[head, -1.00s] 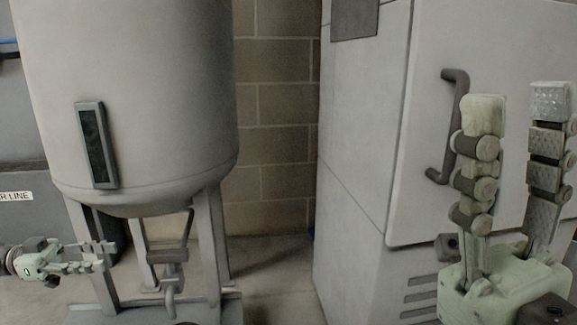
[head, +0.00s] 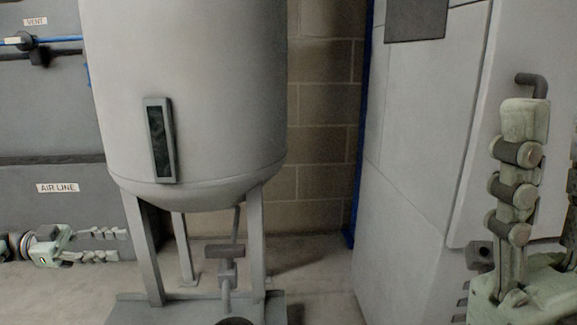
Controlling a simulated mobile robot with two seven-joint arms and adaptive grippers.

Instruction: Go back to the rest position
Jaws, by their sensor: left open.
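My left gripper (head: 120,245) is at the lower left of the head view, pointing right. Its two pale green fingers are apart with nothing between them, left of the tank's legs. My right gripper (head: 551,125) stands upright at the right edge, in front of the pale cabinet. One finger with dark joints shows fully. Only a sliver of the other shows at the frame edge, with a clear gap between them. No object shows in either gripper.
A large grey tank (head: 190,85) on legs stands at centre left, with a valve (head: 226,262) beneath it. A pale cabinet (head: 425,130) with a dark handle fills the right. A wall panel (head: 50,110) labelled VENT and AIR LINE is at left. Bare floor (head: 325,270) lies between tank and cabinet.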

